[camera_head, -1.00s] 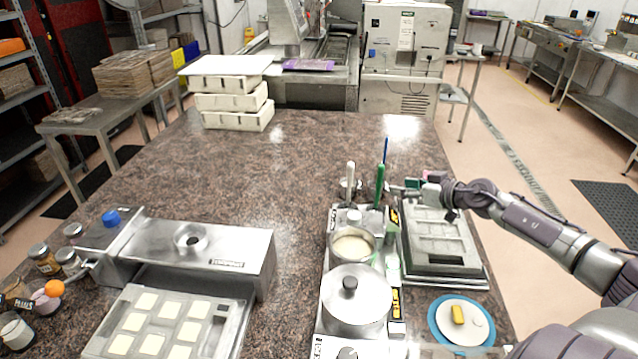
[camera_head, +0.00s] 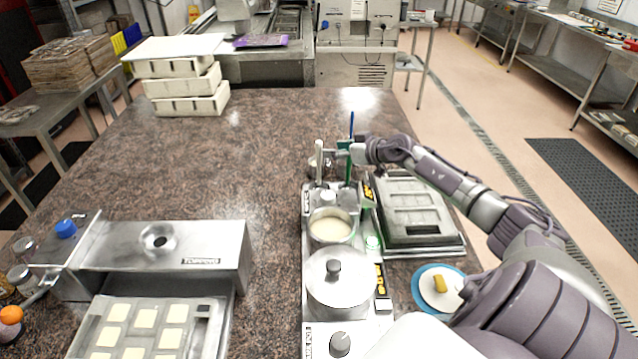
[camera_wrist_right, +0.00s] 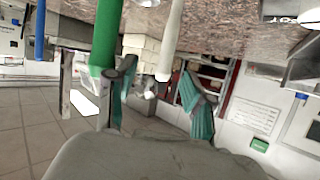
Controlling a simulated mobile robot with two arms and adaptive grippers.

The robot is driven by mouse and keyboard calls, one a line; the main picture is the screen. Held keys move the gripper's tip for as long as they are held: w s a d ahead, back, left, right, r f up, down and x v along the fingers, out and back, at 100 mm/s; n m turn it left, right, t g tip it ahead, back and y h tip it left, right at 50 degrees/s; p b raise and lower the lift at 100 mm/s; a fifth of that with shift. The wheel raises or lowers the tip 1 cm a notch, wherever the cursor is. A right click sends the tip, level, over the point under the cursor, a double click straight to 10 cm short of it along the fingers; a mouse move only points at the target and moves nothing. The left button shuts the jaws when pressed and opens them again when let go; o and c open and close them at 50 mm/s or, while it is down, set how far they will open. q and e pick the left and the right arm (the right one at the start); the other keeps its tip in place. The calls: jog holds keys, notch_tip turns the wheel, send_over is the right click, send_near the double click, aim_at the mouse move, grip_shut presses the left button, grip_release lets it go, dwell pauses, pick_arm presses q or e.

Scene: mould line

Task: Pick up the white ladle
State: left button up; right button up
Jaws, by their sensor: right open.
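The white ladle (camera_head: 319,162) stands upright at the back of the metal warmer, with its white handle pointing up. The handle also shows in the right wrist view (camera_wrist_right: 171,38), in the gap between my fingers. My right gripper (camera_head: 337,155) is open at handle height, just right of the white ladle; contact with the handle cannot be made out. In the right wrist view my open fingers (camera_wrist_right: 160,95) show teal tips. The green ladle (camera_head: 348,170) stands close by and is partly covered by my gripper. My left gripper is out of view.
A blue handle (camera_head: 351,124) rises behind the green one. In front stand an open pot of cream liquid (camera_head: 331,228) and a lidded pot (camera_head: 340,285). A grey mould tray (camera_head: 415,212) lies right.

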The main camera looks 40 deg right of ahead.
aim_at(321, 148)
jog(key=x, duration=0.3)
jog(key=a+x, duration=0.1)
jog(key=x, duration=0.1)
jog(key=shift+w, duration=0.4)
jog(key=shift+w+f, duration=0.1)
jog(key=shift+w, duration=0.2)
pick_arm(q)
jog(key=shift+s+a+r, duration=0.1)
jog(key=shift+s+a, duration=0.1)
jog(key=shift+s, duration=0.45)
pick_arm(e)
jog(key=shift+s, duration=0.1)
jog(key=shift+c, duration=0.2)
grip_shut()
